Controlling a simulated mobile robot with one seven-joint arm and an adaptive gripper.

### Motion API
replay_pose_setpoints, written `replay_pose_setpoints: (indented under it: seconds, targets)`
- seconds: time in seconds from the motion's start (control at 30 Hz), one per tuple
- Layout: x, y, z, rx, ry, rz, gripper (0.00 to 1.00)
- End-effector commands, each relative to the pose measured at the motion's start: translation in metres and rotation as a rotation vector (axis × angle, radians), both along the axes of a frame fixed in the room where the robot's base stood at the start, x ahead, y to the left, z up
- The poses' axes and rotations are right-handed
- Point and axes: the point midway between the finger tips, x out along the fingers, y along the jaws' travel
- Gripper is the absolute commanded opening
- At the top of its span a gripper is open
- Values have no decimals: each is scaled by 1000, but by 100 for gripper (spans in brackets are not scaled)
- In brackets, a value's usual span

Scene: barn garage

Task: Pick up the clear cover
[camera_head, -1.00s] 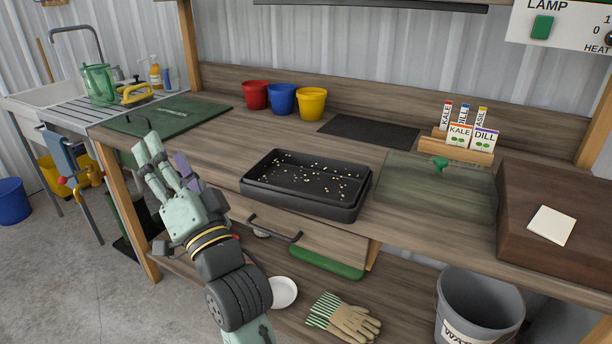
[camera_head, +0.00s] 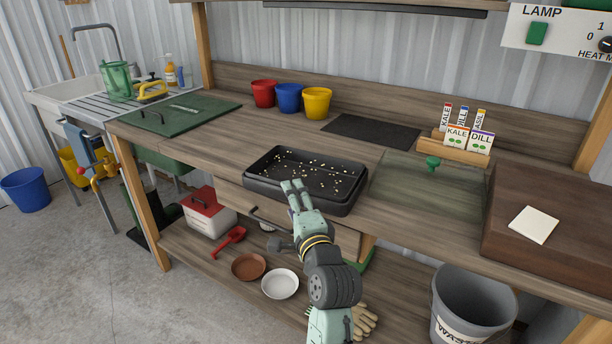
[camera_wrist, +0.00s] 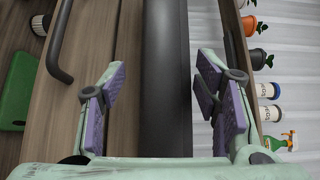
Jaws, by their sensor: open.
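The clear cover (camera_head: 455,192) is a see-through, faintly greenish panel with a green knob (camera_head: 432,163) on top. It lies on the workbench, right of the black seed tray (camera_head: 300,197). My gripper (camera_head: 292,187) is in front of the tray's near side, well left of the cover. In the wrist view my gripper (camera_wrist: 160,75) has its purple-padded fingers spread apart, with nothing held between them. The tray's dark wall (camera_wrist: 167,85) shows between the fingers there. I do not see the cover in the wrist view.
A wooden rack of seed packets (camera_head: 460,143) stands behind the cover. A brown raised box (camera_head: 500,235) borders it on the right. A drawer handle (camera_head: 268,222) sticks out below the bench edge. A grey bucket (camera_head: 470,305) stands below right.

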Motion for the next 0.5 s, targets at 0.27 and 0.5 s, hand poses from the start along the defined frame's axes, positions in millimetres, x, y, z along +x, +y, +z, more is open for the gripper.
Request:
replay_pose_setpoints:
  seconds: [0.27,0.5]
  targets:
    - [34,6,2,-1,-2,0,57]
    - [35,6,1,-1,-2,0,57]
